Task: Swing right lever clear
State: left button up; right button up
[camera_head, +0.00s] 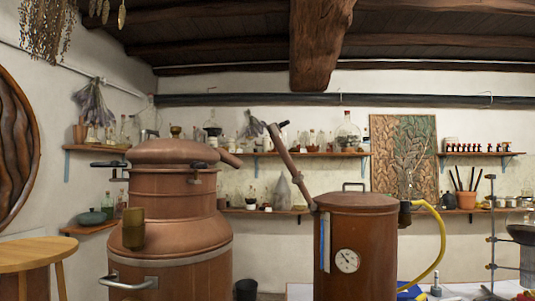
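A large copper still (175,210) with a domed lid (172,151) stands left of centre. A small dark lever (198,166) sits at the right side of the lid's rim, close against the copper. Another dark lever (108,164) sticks out to the left of the rim on a small bracket. A short copper spout (229,158) points right from the lid. Neither of my grippers is in view, so nothing shows of what they hold or touch.
A copper condenser (358,245) with a dial and a slanted pipe (290,167) stands right of the still. A yellow hose (440,245) hangs at its right. A round wooden table (38,254) is at left. A gap separates the two vessels.

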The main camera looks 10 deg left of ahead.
aim_at(195, 165)
jog(key=u, duration=0.05)
jog(key=i, duration=0.65)
jog(key=z, duration=0.65)
jog(key=k, duration=0.3)
jog(key=u, duration=0.45)
